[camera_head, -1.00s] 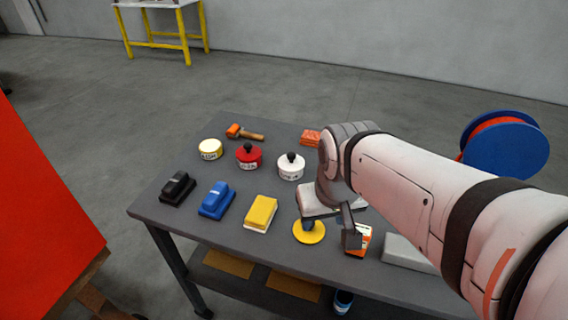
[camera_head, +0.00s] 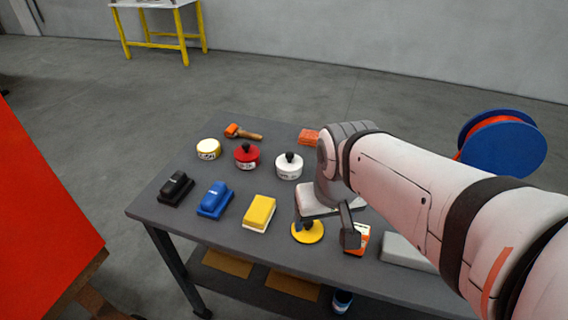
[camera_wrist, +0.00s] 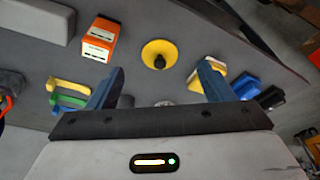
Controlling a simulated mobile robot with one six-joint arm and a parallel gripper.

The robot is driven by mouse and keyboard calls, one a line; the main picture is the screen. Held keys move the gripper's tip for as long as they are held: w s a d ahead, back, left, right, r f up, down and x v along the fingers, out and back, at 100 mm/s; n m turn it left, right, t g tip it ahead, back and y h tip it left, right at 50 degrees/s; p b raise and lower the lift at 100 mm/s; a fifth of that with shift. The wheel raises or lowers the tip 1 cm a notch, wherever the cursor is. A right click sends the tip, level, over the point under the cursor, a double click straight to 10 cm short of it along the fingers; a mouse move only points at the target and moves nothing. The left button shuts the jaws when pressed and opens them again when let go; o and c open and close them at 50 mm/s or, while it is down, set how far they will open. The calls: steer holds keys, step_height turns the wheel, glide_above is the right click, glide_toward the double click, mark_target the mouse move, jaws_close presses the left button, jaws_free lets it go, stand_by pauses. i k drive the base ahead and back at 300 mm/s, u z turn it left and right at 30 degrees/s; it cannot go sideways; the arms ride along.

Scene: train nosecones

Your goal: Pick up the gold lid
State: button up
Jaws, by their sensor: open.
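The gold lid (camera_head: 308,237) is a flat yellow disc with a black knob, lying on the grey table near its front edge. It also shows in the wrist view (camera_wrist: 159,47), with its knob towards the middle. My gripper (camera_head: 328,232) is open and empty, above the table by the lid. In the wrist view, its two blue fingers (camera_wrist: 161,67) stand apart on either side of the knob in the picture. I cannot tell how high they are above it.
An orange-and-white box (camera_head: 357,240) lies close right of my gripper.

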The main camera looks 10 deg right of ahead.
mark_target(312, 231)
steer(key=z, duration=1.6)
steer(key=k, duration=1.35)
steer(key=u, duration=1.05)
steer(key=i, duration=1)
steer(key=u, duration=0.05)
